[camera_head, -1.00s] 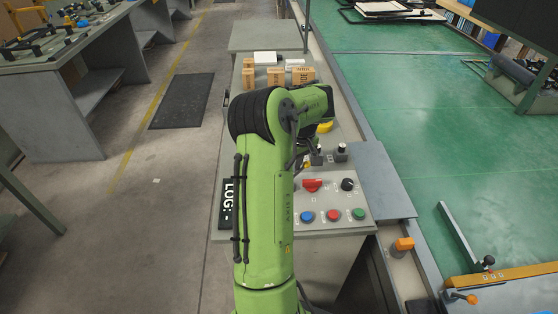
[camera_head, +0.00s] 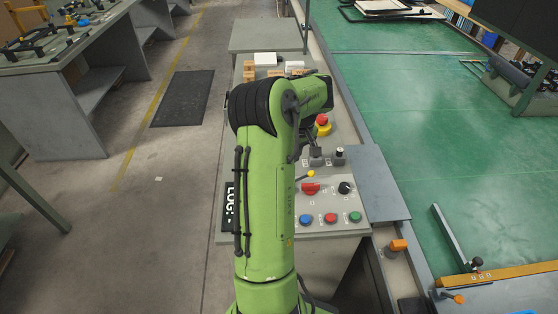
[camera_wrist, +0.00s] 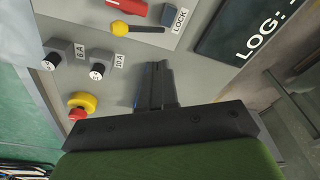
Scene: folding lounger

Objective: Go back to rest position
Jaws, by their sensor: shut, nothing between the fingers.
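My gripper (camera_wrist: 157,68) shows in the wrist view as dark fingers closed together, with nothing between them. It is over the grey control panel (camera_wrist: 205,75), apart from the lever with a yellow knob (camera_wrist: 119,28). In the head view my green arm stands upright over the panel (camera_head: 275,232) and bends away at the top, hiding much of the gripper. The yellow-tipped lever also shows there (camera_head: 311,174), beside a red switch (camera_head: 311,188).
A red-and-yellow emergency stop (camera_wrist: 80,105) and two black knobs (camera_wrist: 97,70) are near the gripper. Blue (camera_head: 306,219), red (camera_head: 331,218) and green buttons (camera_head: 356,217) line the panel's front. Cardboard boxes (camera_head: 275,72) stand behind. Open floor lies left.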

